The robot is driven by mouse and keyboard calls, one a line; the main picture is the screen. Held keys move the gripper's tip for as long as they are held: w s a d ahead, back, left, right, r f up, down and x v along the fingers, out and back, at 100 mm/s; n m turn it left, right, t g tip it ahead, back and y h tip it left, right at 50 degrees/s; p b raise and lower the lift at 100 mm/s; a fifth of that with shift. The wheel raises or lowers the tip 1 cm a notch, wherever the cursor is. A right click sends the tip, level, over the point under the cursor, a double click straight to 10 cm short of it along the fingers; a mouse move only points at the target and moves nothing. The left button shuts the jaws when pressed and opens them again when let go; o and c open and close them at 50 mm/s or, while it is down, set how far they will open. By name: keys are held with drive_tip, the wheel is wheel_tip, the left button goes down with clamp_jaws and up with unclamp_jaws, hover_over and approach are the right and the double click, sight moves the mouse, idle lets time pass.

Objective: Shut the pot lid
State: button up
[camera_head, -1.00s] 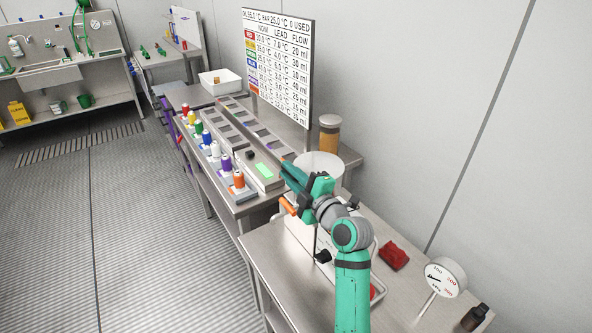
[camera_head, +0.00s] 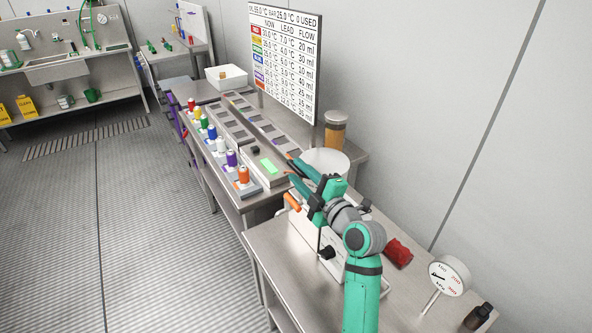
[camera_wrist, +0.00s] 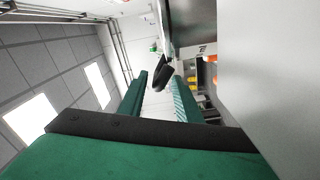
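A pale round shape (camera_head: 328,160), which looks like the pot or its lid, is just behind my gripper. I cannot tell whether this is the lid's face or the pot's rim, nor how far the lid is open. My gripper (camera_head: 290,166) has its two green fingers apart, with its tips at the left of the pale shape. In the wrist view, a black handle-like piece (camera_wrist: 163,75) shows between the spread fingers, and I cannot tell whether they touch it. The arm hides much of the white unit (camera_head: 302,226) below, which has an orange handle (camera_head: 291,201) and a black knob (camera_head: 326,252).
A bench with several coloured bottles (camera_head: 231,158) is to the left. An amber jar (camera_head: 335,130) and a sign board (camera_head: 285,60) stand behind. A red object (camera_head: 398,253), a dial gauge (camera_head: 449,274) and a dark bottle (camera_head: 477,317) are on the right. The floor at left is clear.

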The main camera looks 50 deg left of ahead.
drive_tip(key=s+d, duration=0.1)
drive_tip(key=d, duration=0.7)
drive_tip(key=shift+s+d, duration=0.2)
drive_tip(key=shift+s, duration=0.1)
